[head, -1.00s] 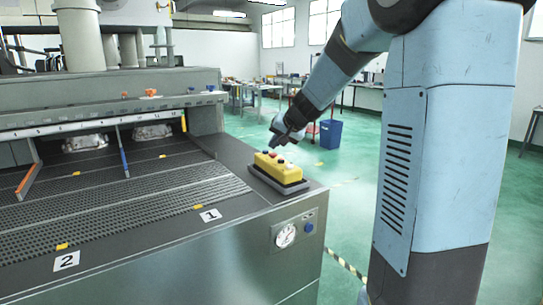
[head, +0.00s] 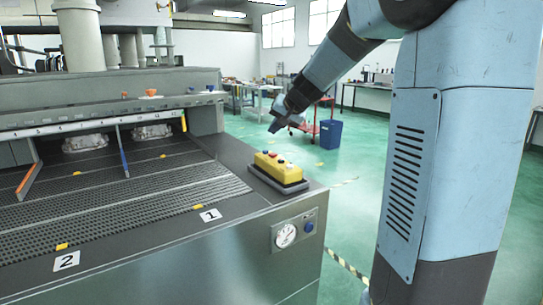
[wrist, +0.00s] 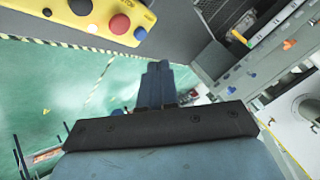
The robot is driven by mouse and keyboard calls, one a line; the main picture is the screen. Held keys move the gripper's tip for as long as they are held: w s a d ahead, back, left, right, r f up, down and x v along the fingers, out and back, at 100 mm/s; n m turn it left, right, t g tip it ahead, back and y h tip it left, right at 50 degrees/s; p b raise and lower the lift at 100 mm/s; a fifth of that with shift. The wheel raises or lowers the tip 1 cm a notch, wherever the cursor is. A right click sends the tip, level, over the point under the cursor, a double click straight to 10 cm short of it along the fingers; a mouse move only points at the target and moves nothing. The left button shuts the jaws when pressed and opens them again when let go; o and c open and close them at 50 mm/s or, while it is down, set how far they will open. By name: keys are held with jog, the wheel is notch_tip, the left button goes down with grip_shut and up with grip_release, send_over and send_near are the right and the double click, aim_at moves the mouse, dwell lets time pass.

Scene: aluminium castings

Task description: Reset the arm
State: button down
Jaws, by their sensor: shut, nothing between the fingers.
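My gripper (head: 274,127) is at the end of my blue arm, in the air above and slightly right of the yellow button box in the head view. In the wrist view my gripper (wrist: 158,66) shows its two dark fingers together with nothing between them. The yellow button box (head: 277,166) sits in a grey tray on the machine's right corner. It also shows at the top left of the wrist view (wrist: 72,12), with red, blue and other buttons. The gripper is apart from the box.
The conveyor machine (head: 240,225) fills the left, with lanes labelled 1 and 2. Two metal castings (head: 85,143) (head: 150,132) lie at its far end. A blue bin (head: 330,133) and red cart stand behind on open green floor.

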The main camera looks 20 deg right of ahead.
dwell(0.4)
jog(key=s+f+n+g+h, duration=0.1)
jog(key=s+f+n+h, duration=0.1)
jog(key=s, duration=1.6)
jog(key=s+a+f+n+g+h, duration=0.1)
jog(key=s+f+n, duration=0.1)
jog(key=s, duration=1.6)
jog(key=shift+f+g+h, duration=0.3)
jog(key=shift+g+h, duration=0.1)
